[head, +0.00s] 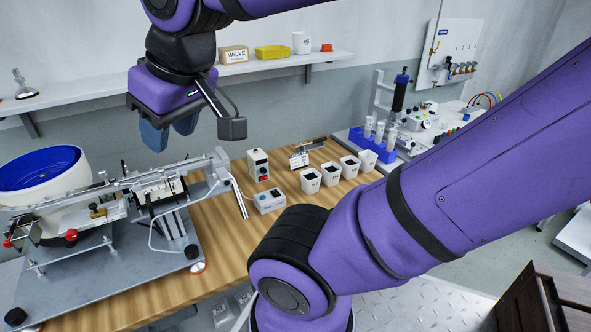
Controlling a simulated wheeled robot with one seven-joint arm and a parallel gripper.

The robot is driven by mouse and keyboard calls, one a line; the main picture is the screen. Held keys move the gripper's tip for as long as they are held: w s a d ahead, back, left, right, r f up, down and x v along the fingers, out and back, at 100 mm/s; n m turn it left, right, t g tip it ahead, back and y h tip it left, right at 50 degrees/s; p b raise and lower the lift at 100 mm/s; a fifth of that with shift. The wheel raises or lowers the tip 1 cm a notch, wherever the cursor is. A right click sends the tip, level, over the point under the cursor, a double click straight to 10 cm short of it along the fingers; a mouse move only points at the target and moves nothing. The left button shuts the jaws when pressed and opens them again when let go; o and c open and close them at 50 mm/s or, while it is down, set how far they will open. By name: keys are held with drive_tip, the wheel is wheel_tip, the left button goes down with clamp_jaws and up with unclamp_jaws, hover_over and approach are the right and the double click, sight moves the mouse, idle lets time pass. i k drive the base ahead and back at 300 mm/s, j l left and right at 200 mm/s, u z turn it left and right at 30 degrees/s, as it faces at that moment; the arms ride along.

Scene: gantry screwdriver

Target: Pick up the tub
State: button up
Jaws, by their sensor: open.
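Which tub is meant cannot be told. Another white tub (301,44) with lettering stands on the wall shelf. My gripper (170,134) hangs at the upper left with its blue fingers pointing down, open, with nothing visible between them. It is above the metal feeder rail and well to the left of the bench tubs, touching none of them.
A bowl feeder (45,178) with its rail fills the bench's left side. The shelf (285,63) holds a VALVE box (234,55) and yellow bin (272,52). My arm covers the right foreground.

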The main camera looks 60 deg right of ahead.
sight(331, 171)
drive_tip(key=z, duration=2.1)
drive_tip(key=u, duration=2)
drive_tip(key=z, duration=2)
drive_tip(key=i+j+u, duration=0.1)
drive_tip(key=u, duration=0.2)
drive_tip(key=j, duration=0.1)
